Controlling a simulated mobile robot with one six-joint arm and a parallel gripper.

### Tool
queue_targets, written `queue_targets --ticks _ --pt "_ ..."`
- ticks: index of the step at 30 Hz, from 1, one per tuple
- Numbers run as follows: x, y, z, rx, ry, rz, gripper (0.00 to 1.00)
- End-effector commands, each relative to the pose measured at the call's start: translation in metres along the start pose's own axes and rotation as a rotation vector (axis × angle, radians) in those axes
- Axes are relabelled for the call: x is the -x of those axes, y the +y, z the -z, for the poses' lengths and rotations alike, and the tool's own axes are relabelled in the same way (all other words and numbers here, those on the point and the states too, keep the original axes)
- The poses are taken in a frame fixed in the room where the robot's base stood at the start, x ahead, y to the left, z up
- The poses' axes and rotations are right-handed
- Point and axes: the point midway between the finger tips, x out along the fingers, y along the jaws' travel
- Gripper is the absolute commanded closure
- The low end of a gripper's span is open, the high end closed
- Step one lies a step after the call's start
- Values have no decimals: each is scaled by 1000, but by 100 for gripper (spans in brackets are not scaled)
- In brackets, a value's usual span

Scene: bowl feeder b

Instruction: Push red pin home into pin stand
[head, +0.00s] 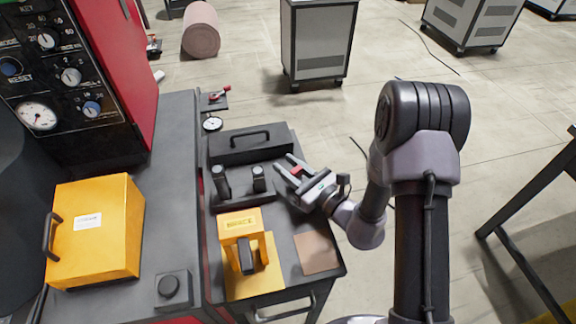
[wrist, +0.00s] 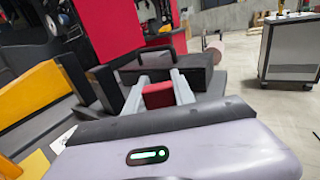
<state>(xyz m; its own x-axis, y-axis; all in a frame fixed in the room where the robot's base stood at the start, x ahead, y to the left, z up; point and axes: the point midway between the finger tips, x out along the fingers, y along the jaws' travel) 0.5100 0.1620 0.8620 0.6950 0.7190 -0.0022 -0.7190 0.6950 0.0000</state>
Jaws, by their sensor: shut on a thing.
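The red pin (head: 297,169) shows as a small red piece between the fingers of my gripper (head: 284,164). In the wrist view the red pin (wrist: 158,95) is a red block with a grey finger on each side, and my gripper (wrist: 158,86) is shut on it. A dark stand (head: 243,197) with two upright black posts is left of my gripper on the bench; it looks like the pin stand, but I cannot be sure. The pin's lower end is hidden, so I cannot tell whether it sits in any hole.
A black case with a handle (head: 250,144) lies behind the stand. A yellow block (head: 239,223) stands in front of it, and a brown square (head: 317,253) lies at the front right. A dial gauge (head: 212,124) is at the back left. A yellow box (head: 93,231) is at far left.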

Motion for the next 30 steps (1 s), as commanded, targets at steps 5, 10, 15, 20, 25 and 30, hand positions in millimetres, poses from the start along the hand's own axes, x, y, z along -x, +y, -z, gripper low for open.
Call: queue_targets --ticks 5,10,15,20,25,30 --pt "0 0 1 0 0 0 100" --pt "0 0 4 -1 0 0 100" --pt "0 0 4 0 -1 0 100" --pt "0 0 4 0 0 0 100" --pt "0 0 4 0 0 0 100" --pt "0 0 6 0 0 0 100"
